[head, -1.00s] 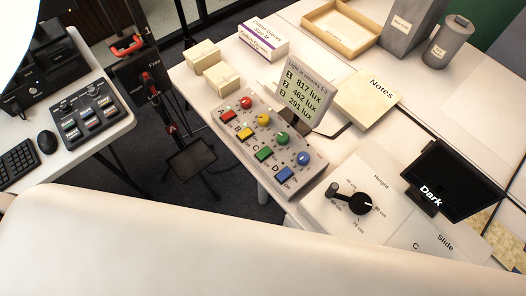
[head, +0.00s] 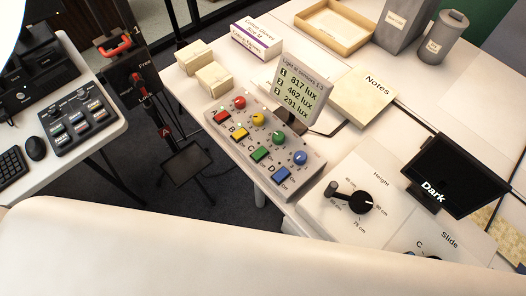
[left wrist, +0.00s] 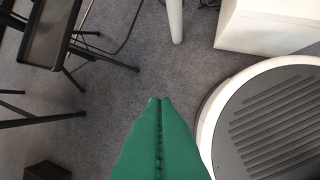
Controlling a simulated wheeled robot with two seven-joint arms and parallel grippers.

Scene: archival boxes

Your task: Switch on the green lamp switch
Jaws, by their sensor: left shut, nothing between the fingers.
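The lamp control panel (head: 226,143) lies on the white table in the head view, with red, yellow, green and blue rows. The green switch (head: 260,153) is a square rocker in the third row, with a round green knob (head: 279,139) behind it. Whether the switch is on or off cannot be told. My left gripper (left wrist: 160,100) shows in the left wrist view as two green fingers, shut and empty, above the grey carpet and away from the panel. Neither gripper shows in the head view.
A lux display (head: 298,97) stands behind the panel. A height dial box (head: 335,218) and a dark screen (head: 455,175) are to the right. Two small cream boxes (head: 214,79) and a notes pad (head: 364,97) lie behind. A white arm-like surface fills the head view's bottom.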

